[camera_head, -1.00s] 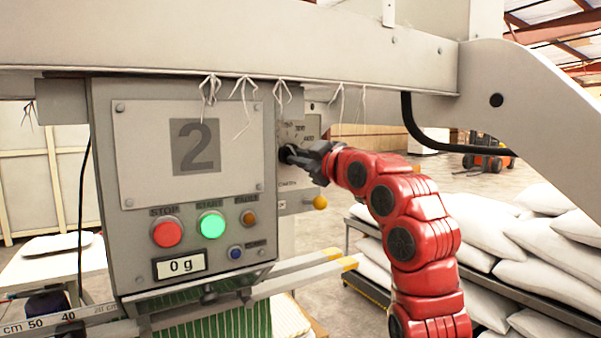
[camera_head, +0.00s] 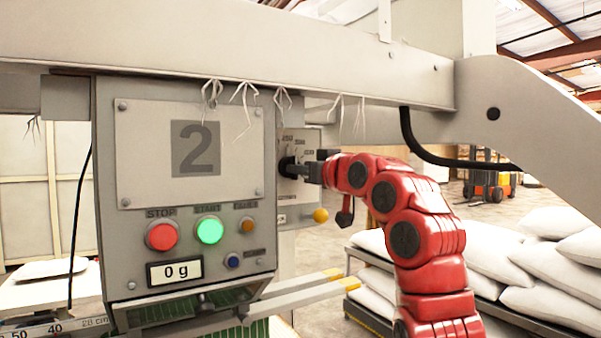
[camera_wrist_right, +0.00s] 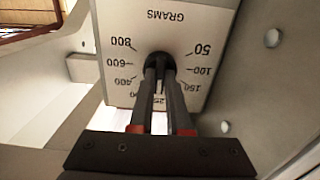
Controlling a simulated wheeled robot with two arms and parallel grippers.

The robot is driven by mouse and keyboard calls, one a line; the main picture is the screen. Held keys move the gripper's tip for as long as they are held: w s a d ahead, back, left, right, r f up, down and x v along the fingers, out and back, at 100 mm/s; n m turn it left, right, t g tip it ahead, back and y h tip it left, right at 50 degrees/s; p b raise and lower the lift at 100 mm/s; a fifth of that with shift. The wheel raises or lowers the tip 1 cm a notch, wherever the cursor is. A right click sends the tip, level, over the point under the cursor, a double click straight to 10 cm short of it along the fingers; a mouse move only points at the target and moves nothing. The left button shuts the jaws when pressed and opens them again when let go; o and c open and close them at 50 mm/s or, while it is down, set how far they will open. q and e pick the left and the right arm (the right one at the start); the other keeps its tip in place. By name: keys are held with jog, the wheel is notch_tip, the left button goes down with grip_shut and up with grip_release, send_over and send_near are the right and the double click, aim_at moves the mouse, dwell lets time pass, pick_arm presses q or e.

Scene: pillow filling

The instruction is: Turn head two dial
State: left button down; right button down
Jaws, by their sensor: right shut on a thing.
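The head two control box (camera_head: 190,190) carries a large "2", buttons and a display reading 0 g. On its right side is a grams scale plate (camera_head: 300,150), which also shows upside down in the right wrist view (camera_wrist_right: 195,25). The black dial (camera_wrist_right: 158,60) sits at the middle of the numbers. My right gripper (camera_head: 302,170) is shut on the dial, its two fingers reaching to it in the right wrist view (camera_wrist_right: 160,75). The fingers cover part of the lower numbers, so the dial's pointer cannot be read. My left gripper is not in view.
A red stop button (camera_head: 163,236) and a lit green start button (camera_head: 209,230) are on the box front. An orange knob (camera_head: 321,215) sits below the plate. A white beam (camera_head: 250,55) runs overhead. Racks of white pillows (camera_head: 520,255) stand at the right.

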dwell(0.4)
jog(key=c, duration=0.9)
grip_release()
jog(key=b+v, duration=0.4)
jog(key=v, duration=1.3)
jog(key=shift+s+d, duration=0.1)
jog(key=shift+s, duration=0.1)
